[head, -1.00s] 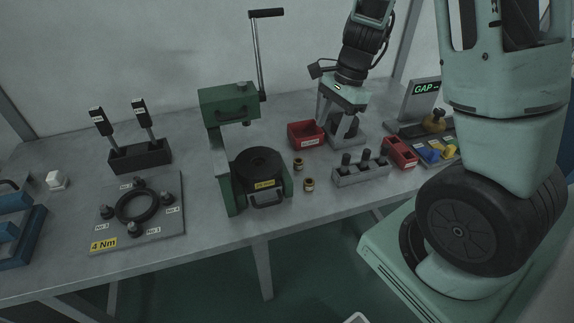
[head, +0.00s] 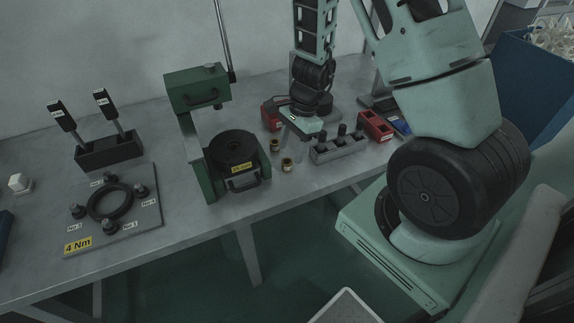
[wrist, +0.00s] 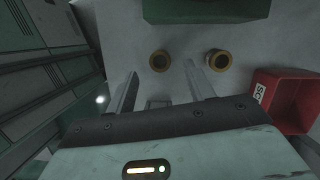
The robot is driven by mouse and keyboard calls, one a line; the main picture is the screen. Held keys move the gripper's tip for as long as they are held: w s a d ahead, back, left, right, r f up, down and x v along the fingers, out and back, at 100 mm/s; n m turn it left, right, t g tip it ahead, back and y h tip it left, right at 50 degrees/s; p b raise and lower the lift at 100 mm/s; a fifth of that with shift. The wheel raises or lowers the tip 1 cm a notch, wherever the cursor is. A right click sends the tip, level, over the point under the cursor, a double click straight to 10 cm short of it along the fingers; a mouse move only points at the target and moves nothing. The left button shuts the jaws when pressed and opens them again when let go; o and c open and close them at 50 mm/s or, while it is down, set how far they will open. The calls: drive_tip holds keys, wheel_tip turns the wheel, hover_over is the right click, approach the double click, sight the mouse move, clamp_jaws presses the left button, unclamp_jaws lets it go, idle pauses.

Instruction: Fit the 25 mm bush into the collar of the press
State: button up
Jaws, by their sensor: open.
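The green press (head: 190,128) stands mid-table, with a dark round collar (head: 233,148) on its base and a yellow label in front. Two brass bushes stand beside it on the table: a far one (head: 275,145) and a near one (head: 287,166). I cannot tell which is 25 mm. Both show as rings in the wrist view, one at left (wrist: 159,61) and one at right (wrist: 220,60). My gripper (wrist: 160,72) is open and empty above the table. The left ring appears between its fingertips, the right ring outside them; neither is visibly touched.
A red bin (wrist: 292,100) is right of the fingers in the wrist view. A grey block with black pegs (head: 338,148) and another red bin (head: 376,126) stand to the right. At left are a ring plate (head: 140,228) and a black holder (head: 108,152).

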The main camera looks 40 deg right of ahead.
sight(287, 161)
drive_tip(key=x, duration=0.3)
drive_tip(key=shift+a+f, duration=0.15)
drive_tip(key=shift+f, duration=0.2)
drive_tip(key=c, duration=1)
drive_tip(key=shift+c, duration=0.2)
drive_tip(key=shift+r, duration=0.15)
